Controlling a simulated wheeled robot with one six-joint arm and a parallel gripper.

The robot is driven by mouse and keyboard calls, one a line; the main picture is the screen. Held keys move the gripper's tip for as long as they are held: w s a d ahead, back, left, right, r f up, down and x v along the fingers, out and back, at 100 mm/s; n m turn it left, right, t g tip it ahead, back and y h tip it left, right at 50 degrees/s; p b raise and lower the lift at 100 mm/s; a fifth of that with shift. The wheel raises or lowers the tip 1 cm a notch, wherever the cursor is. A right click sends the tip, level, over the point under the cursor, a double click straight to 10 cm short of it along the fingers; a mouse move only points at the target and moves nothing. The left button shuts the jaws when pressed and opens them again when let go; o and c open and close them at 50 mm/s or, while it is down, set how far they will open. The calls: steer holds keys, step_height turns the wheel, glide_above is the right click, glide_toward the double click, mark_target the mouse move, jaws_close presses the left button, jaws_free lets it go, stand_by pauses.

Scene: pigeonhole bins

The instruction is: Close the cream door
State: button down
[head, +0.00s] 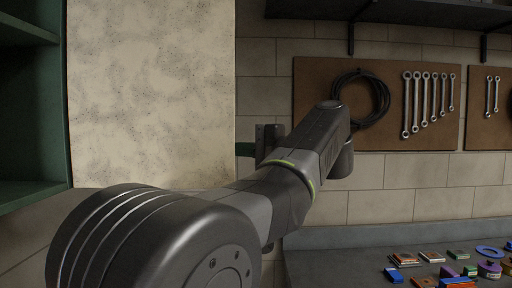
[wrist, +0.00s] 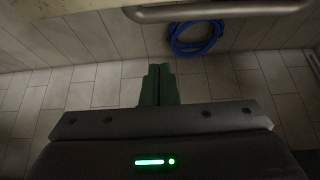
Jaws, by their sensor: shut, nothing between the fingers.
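The cream door (head: 150,90) stands open in the head view, a large speckled panel to the right of the green cabinet (head: 55,110). A cream strip (wrist: 60,8), apparently the door, shows at the top left of the wrist view. My gripper (head: 246,149) is at the door's right edge, its green fingers pointing left. Their tips seem to pass behind the edge, and I cannot tell whether they touch it. In the wrist view my gripper (wrist: 158,85) is shut and empty. A grey bar (wrist: 220,12), perhaps the door's handle, runs across the top there.
A pegboard (head: 435,135) with wrenches and a black cable hangs on the block wall. A dark shelf (head: 410,10) is above. A grey bench (head: 330,265) with several small coloured items is at lower right. A blue coil (wrist: 196,38) shows beyond the fingers.

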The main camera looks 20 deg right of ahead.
mark_target(230, 151)
steer(key=s+a, duration=0.2)
steer(key=s, duration=0.1)
steer(key=shift+a+p, duration=0.1)
steer(key=shift+p, duration=0.25)
steer(key=shift+s, duration=0.1)
